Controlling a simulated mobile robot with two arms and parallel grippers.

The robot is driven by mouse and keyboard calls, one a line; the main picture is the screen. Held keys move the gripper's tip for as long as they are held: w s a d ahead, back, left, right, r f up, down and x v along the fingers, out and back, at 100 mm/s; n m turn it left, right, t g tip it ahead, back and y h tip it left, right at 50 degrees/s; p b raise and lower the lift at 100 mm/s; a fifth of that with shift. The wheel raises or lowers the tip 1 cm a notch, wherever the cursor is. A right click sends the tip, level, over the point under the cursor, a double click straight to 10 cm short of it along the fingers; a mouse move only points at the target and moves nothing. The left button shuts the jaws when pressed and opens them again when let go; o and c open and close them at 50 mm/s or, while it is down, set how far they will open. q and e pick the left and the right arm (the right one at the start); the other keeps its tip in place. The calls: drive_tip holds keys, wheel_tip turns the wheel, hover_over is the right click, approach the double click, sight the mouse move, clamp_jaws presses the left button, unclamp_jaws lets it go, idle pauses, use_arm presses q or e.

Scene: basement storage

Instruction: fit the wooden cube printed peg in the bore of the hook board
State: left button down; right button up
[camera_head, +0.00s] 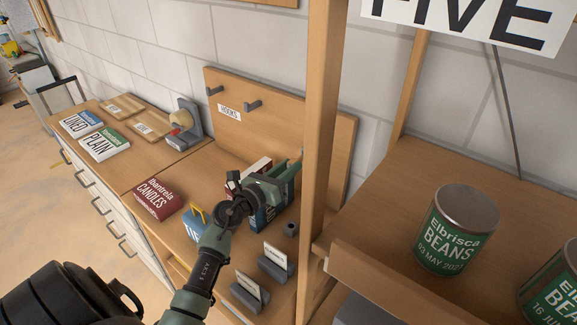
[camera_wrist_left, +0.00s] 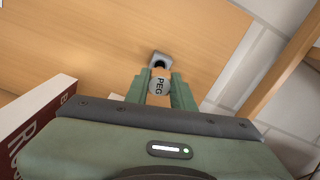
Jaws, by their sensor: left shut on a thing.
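The hook board (camera_head: 285,105) leans upright at the back of the wooden counter, with a HOOKS label and grey hooks. It fills the background of the left wrist view (camera_wrist_left: 90,45). My left gripper (camera_head: 297,158) reaches toward the board's lower right part. In the left wrist view its green fingers (camera_wrist_left: 160,88) are shut on the peg (camera_wrist_left: 157,86), whose near face reads PEG. Just beyond the peg a grey fitting (camera_wrist_left: 161,59) sits on the board. Its opening is partly hidden, and I cannot tell whether the peg touches it or is inside. The right gripper is not in view.
A wooden post (camera_head: 325,130) stands close right of my left gripper. Cans (camera_head: 455,230) stand on the right shelf.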

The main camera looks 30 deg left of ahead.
sight(296, 160)
use_arm(q)
drive_tip(key=shift+r+n+p, duration=0.15)
drive_tip(key=shift+n+p, duration=0.85)
drive_tip(key=shift+n, duration=0.2)
drive_tip(key=shift+n+p, duration=0.3)
drive_tip(key=shift+n, duration=0.1)
idle(0.5)
drive_tip(key=shift+w, duration=0.25)
drive_tip(key=shift+w+d, duration=0.1)
drive_tip(key=shift+w, duration=1.65)
drive_tip(key=c, duration=1.1)
unclamp_jaws()
drive_tip(key=s, duration=0.5)
drive_tip(key=s+b, duration=0.1)
drive_tip(key=s, duration=0.1)
drive_tip(key=shift+s+a, duration=0.3)
drive_tip(key=shift+s, duration=0.05)
